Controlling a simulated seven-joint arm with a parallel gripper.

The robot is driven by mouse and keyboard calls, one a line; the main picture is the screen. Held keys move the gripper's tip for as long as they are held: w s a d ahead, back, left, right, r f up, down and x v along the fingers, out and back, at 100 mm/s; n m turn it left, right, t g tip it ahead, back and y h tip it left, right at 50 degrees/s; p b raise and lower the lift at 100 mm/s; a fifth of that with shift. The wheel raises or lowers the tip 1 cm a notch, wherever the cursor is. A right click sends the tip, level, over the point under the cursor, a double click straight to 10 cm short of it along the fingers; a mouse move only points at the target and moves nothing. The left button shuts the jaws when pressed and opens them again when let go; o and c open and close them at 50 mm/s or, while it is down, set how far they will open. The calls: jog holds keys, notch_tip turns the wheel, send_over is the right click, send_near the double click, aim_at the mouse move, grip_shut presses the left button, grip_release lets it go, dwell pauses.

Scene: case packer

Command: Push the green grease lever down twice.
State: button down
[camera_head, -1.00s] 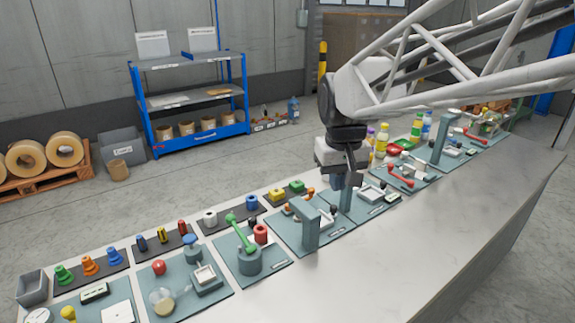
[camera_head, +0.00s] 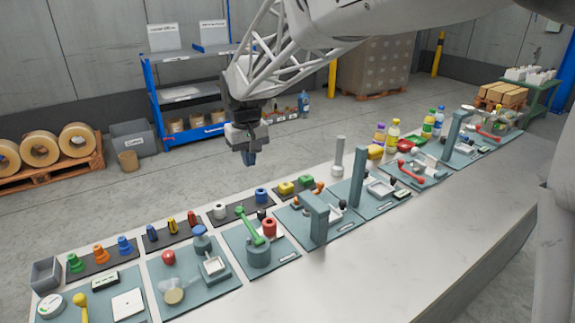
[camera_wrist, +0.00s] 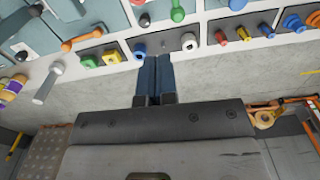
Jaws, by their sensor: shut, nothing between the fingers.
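The green grease lever (camera_head: 249,226) stands tilted on a round grey-teal base (camera_head: 258,254), with its knob end up and toward the back left. In the wrist view the green knob (camera_wrist: 177,14) shows near the top edge, beyond my fingertips. My gripper (camera_head: 249,160) hangs above and behind the lever, over the far side of the bench, apart from it. In the wrist view its two blue fingers (camera_wrist: 154,58) are together with nothing between them.
A red spool (camera_head: 270,228) stands just right of the lever. A dark mat with a white ring (camera_head: 219,210) and a blue ring (camera_head: 262,195) lies behind it. A grey-teal post (camera_head: 318,220) rises to the right. The bench's near strip (camera_head: 330,285) is clear.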

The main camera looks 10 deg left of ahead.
send_over(239, 208)
jog(key=shift+f+n, duration=0.3)
jog(key=shift+f, duration=0.35)
jog(key=shift+f, duration=0.1)
notch_tip(239, 208, down, 14)
jog(key=shift+r, duration=0.1)
dwell(0.6)
jog(key=shift+w+a+f+g+h, duration=0.2)
jog(key=shift+f+g+h, duration=0.35)
jog(key=shift+f, duration=0.3)
jog(key=shift+w+a+f+g+h, duration=0.1)
jog(key=shift+a+f+g+h, duration=0.1)
jog(key=shift+f+g+h, duration=0.5)
jog(key=shift+f, duration=1.3)
